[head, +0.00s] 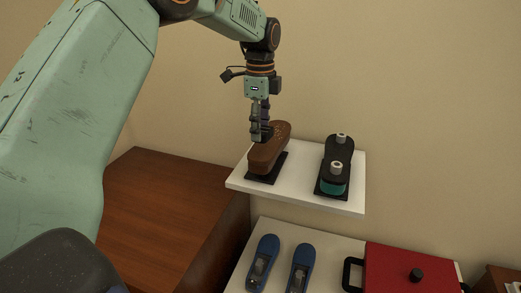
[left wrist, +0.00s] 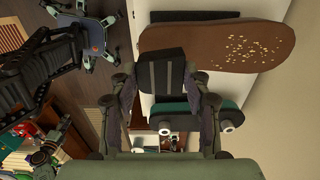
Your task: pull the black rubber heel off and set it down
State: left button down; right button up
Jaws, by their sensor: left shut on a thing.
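My left gripper (head: 260,135) points down over the brown shoe-shaped piece (head: 270,153), which rests on a dark base on the white shelf. In the left wrist view the gripper (left wrist: 165,88) is shut on the black rubber heel (left wrist: 160,70), a grooved dark block between its fingers. The brown sole (left wrist: 225,46), speckled with pale spots, lies behind the heel, and the heel overlaps its end in the picture. I cannot tell whether the two still touch. In the head view the fingers mostly hide the heel. My right gripper is not in view.
A black and teal shoe-shaped stand (head: 337,165) with two white knobs stands to the right on the white shelf (head: 300,195). Below are two blue shoe-like items (head: 264,260) and a red case (head: 410,268). A brown wooden surface (head: 160,210) lies at left. The shelf's front edge is bare.

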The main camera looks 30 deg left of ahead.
aim_at(261, 130)
pick_arm(q)
jog(key=shift+d+r, duration=0.1)
jog(key=shift+r, duration=2.05)
